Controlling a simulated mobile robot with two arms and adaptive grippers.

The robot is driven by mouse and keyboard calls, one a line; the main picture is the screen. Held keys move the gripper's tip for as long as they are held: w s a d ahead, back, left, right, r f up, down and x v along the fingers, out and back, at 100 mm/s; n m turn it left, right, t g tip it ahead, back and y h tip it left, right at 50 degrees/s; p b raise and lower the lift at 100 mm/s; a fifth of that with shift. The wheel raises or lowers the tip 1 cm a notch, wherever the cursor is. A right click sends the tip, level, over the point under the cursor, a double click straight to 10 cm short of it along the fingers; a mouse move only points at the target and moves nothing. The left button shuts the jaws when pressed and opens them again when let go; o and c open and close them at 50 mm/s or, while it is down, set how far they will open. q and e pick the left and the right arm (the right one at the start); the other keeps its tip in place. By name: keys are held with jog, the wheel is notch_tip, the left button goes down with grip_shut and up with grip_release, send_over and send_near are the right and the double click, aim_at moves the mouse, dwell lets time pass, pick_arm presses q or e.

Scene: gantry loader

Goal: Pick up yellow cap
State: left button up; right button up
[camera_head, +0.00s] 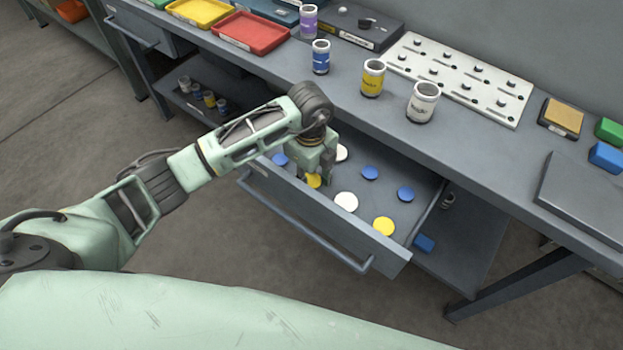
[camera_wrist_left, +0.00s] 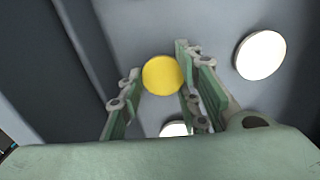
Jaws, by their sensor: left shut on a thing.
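A yellow cap (camera_head: 313,181) lies in the open drawer (camera_head: 330,225), partly hidden by my left gripper (camera_head: 318,178). In the left wrist view the same yellow cap (camera_wrist_left: 163,75) sits between the fingertips of my left gripper (camera_wrist_left: 160,85), which is shut on it. A second yellow cap (camera_head: 384,226) lies near the drawer's front right corner, apart from the gripper. My right gripper does not show in either view.
White caps (camera_head: 346,201) and blue caps (camera_head: 370,173) lie around in the drawer. The drawer front with its handle (camera_head: 310,236) stands toward me. Above it, the workbench holds a yellow can (camera_head: 373,78), a white can (camera_head: 422,102) and a white perforated plate (camera_head: 455,80).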

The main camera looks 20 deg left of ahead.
pick_arm(q)
jog(key=shift+r, duration=0.1)
notch_tip(320, 180, up, 10)
dwell(0.4)
notch_tip(320, 180, up, 4)
jog(key=p, duration=0.3)
send_over(311, 181)
jog(key=shift+r, duration=0.2)
dwell(0.5)
